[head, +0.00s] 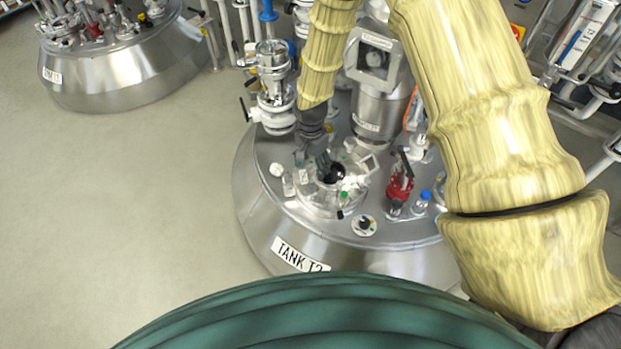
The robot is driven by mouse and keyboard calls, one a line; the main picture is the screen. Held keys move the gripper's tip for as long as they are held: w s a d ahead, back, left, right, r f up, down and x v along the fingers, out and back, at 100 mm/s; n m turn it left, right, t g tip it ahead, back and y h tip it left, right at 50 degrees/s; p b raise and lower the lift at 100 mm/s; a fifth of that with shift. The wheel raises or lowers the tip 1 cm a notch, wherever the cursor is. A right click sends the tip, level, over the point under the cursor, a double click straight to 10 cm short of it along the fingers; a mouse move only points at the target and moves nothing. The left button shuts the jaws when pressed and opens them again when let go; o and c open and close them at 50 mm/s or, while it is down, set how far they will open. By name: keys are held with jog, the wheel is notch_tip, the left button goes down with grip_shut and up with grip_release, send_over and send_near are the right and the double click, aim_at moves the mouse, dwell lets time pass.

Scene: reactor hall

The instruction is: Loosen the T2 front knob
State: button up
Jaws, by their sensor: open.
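Tank T2 (278,225) is a steel vessel with a label on its front. On its top is a round hatch (318,205) with several small clamps around its rim and a dark round opening or glass (333,173) in the middle. A small dark knob-like part (341,214) sits at the hatch's front edge; I cannot tell for sure that it is the front knob. My gripper (312,160) comes down from above over the back left of the hatch. It is open, and its fingertips are small and partly blend with the clamps. Contact cannot be made out.
A red-handled valve (399,187) and a blue-capped fitting (422,200) stand right of the hatch. A valve column (274,90) and a steel housing (379,100) stand behind. Tank T1 (110,75) is far left; the floor between is clear.

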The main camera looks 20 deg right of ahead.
aim_at(310, 188)
jog(key=f+m+b, duration=0.4)
jog(key=m, duration=0.2)
jog(key=f+m+b, duration=0.4)
jog(key=m, duration=0.3)
jog(key=f+m+b, duration=0.3)
jog(key=m+b, duration=0.2)
jog(key=m, duration=0.2)
jog(key=shift+w+a+f, duration=0.25)
jog(key=shift+a+f, duration=0.05)
jog(key=shift+f, duration=0.1)
jog(key=c, duration=1)
